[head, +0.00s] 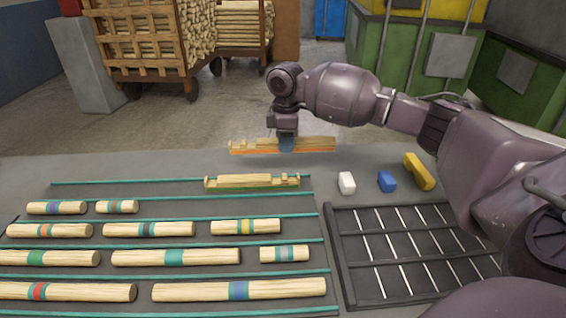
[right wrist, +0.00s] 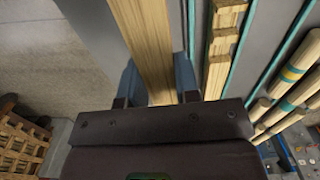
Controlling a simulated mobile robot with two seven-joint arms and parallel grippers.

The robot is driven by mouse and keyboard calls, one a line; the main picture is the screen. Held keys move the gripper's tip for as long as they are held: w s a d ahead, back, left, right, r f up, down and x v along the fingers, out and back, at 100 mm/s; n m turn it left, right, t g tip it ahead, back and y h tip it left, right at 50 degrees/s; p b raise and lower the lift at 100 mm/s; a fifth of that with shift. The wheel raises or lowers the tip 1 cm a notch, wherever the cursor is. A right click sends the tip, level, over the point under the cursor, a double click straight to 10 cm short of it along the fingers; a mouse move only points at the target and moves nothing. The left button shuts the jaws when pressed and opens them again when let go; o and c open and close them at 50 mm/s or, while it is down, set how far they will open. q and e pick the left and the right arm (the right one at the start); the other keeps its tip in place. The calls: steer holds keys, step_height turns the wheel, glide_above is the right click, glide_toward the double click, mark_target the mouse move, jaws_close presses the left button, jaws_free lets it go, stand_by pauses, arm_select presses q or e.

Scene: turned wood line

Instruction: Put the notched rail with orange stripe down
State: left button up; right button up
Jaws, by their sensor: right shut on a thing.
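The notched rail with orange stripe (head: 315,144) is a long pale wooden piece with an orange line along its lower edge. It lies level across the picture in the head view, near the table's far edge. My right gripper (head: 287,144) is shut on it near its middle. In the right wrist view the rail (right wrist: 147,40) runs up between the two blue-grey fingers (right wrist: 160,82). I cannot tell whether the rail touches the table. A second notched rail, with a green stripe (head: 252,182), lies in the nearer row. My left gripper is not in view.
Rows of turned wood pieces with coloured bands (head: 175,257) lie between teal strips (head: 100,271) on the grey table (head: 110,168). A white block (head: 346,183), a blue block (head: 387,181), a yellow piece (head: 418,172) and a black grid rack (head: 337,250) are on the right.

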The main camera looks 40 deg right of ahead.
mark_target(286, 170)
step_height(286, 170, down, 6)
steer(key=shift+r+b, duration=0.15)
steer(key=shift+b, duration=0.5)
steer(key=shift+f, duration=0.35)
steer(key=shift+r, duration=0.15)
steer(key=o, duration=0.6)
steer(key=shift+c, duration=0.2)
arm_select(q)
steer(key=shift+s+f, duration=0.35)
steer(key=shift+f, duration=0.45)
arm_select(e)
steer(key=shift+o, duration=0.7)
